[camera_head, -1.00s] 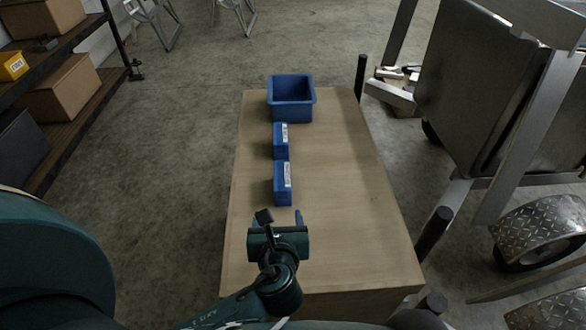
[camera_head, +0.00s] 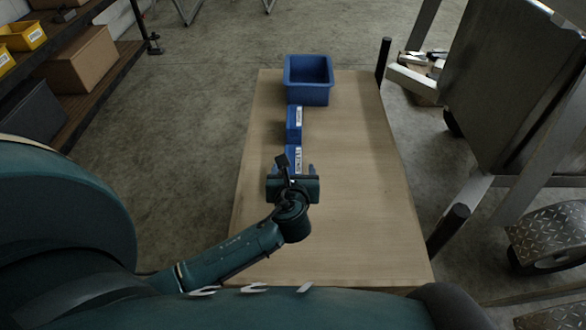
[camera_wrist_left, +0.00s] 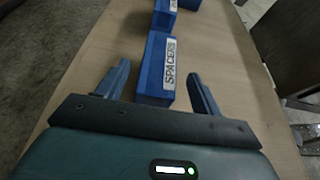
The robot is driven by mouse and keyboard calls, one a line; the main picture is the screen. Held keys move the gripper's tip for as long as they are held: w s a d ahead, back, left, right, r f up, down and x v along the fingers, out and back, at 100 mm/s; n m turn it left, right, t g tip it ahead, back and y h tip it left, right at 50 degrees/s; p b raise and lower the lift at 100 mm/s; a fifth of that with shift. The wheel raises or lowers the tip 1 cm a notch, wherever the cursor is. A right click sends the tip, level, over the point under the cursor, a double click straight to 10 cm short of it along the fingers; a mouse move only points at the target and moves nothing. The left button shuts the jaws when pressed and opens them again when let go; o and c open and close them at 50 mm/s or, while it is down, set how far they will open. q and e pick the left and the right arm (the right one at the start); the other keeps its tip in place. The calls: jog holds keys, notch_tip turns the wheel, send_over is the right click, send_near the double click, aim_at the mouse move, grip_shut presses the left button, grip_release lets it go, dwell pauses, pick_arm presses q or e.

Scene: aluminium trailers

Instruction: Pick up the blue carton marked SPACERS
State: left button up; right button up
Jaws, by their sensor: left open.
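The blue carton marked SPACERS (camera_wrist_left: 153,70) stands on the wooden table, its white label readable in the left wrist view. In the head view the carton (camera_head: 292,156) is just beyond my left gripper (camera_head: 293,170), partly hidden by it. My left gripper (camera_wrist_left: 160,85) is open. In the left wrist view its two fingers lie to either side of the carton's near end, with gaps showing between fingers and carton. My right gripper is not in view.
A second blue carton (camera_head: 294,122) with a white label stands just behind the first. A blue open bin (camera_head: 308,95) stands at the table's far end. The table (camera_head: 365,200) is clear to the right. Dark posts (camera_head: 447,229) rise along its right side.

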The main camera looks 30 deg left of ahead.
aim_at(294, 151)
pick_arm(q)
jog(key=x, duration=0.3)
jog(key=shift+w+a+f, duration=0.1)
jog(key=shift+w+a, duration=0.1)
jog(key=shift+a, duration=0.05)
jog(key=c, duration=1.2)
